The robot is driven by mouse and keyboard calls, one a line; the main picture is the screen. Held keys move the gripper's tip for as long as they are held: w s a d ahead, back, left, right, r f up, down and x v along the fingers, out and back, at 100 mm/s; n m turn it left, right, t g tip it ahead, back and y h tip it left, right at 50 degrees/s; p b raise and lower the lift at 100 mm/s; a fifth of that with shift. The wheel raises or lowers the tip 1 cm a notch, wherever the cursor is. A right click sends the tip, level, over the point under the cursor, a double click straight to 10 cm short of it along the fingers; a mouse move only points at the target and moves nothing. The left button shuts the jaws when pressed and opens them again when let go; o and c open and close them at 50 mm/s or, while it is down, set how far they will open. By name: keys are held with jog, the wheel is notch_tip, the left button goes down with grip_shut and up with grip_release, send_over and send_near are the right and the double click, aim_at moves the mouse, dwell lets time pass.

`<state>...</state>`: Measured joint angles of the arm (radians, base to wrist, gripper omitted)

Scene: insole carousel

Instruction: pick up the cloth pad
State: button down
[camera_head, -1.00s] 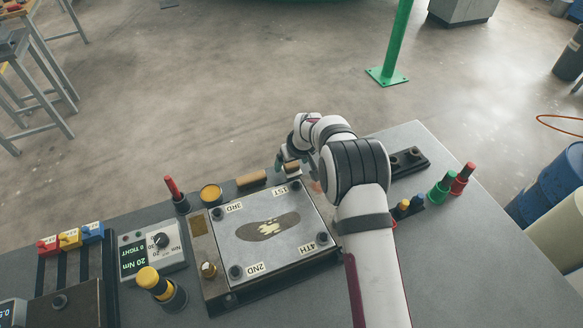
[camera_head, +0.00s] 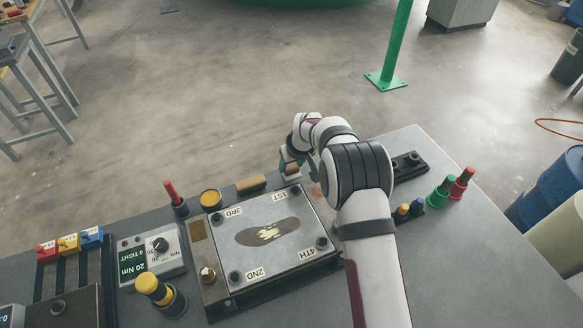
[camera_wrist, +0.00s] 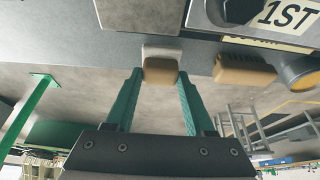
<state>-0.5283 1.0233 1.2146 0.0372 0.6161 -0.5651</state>
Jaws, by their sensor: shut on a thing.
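The cloth pad (camera_head: 291,176) is a small block with a tan grip and a pale underside, at the back edge of the bench beyond the plate's 1ST corner. In the wrist view the pad (camera_wrist: 160,68) sits between the tips of my two green fingers. My gripper (camera_wrist: 158,76) is shut on its tan part; in the head view my gripper (camera_head: 290,167) is partly hidden by my own wrist. I cannot tell whether the pad touches the bench.
The metal plate (camera_head: 285,262) with a dark insole shape (camera_head: 250,238) lies just in front. A tan roll-like block (camera_head: 251,183), a yellow-topped tin (camera_head: 210,198) and a red-handled tool (camera_head: 172,190) stand left along the back edge. Green and red knobs (camera_head: 442,190) stand right.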

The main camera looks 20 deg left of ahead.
aim_at(294, 167)
jog(key=r, duration=0.3)
jog(key=shift+w+d+r, duration=0.1)
jog(key=shift+d+r, duration=0.1)
jog(key=shift+d, duration=0.15)
jog(key=d+r, duration=0.6)
jog(key=d, duration=0.5)
jog(key=shift+r, duration=0.2)
